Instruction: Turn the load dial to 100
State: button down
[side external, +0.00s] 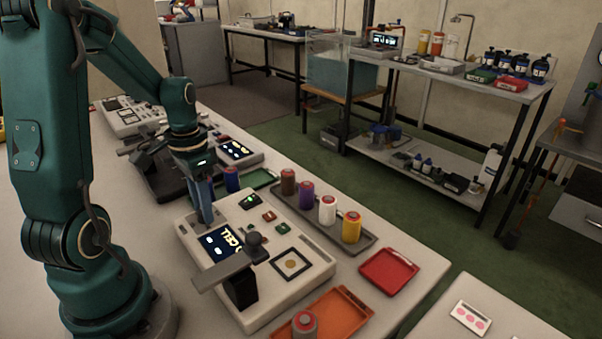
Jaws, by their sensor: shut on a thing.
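A pale console (317,281) stands on the bench in the side external view. It has a dark display (222,243) with light characters that I cannot read for certain. My gripper (206,218) points down at the console's back left corner, beside the display. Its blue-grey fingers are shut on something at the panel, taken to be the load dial. The dial and its marks are hidden by the fingers, so its setting cannot be read. A small green-lit indicator (251,201) and small red and green buttons lie to the right of the gripper.
A black post with a grey lever (228,270) rises at the console's front. A square with a gold disc (290,263) is beside it. A grey tray (362,247) of coloured cylinders, a red tray (390,271) and an orange tray (335,318) stand to the right.

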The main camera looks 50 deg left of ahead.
jog(key=shift+m, duration=1.2)
jog(key=c, duration=0.6)
grip_release()
jog(key=shift+r, duration=2.6)
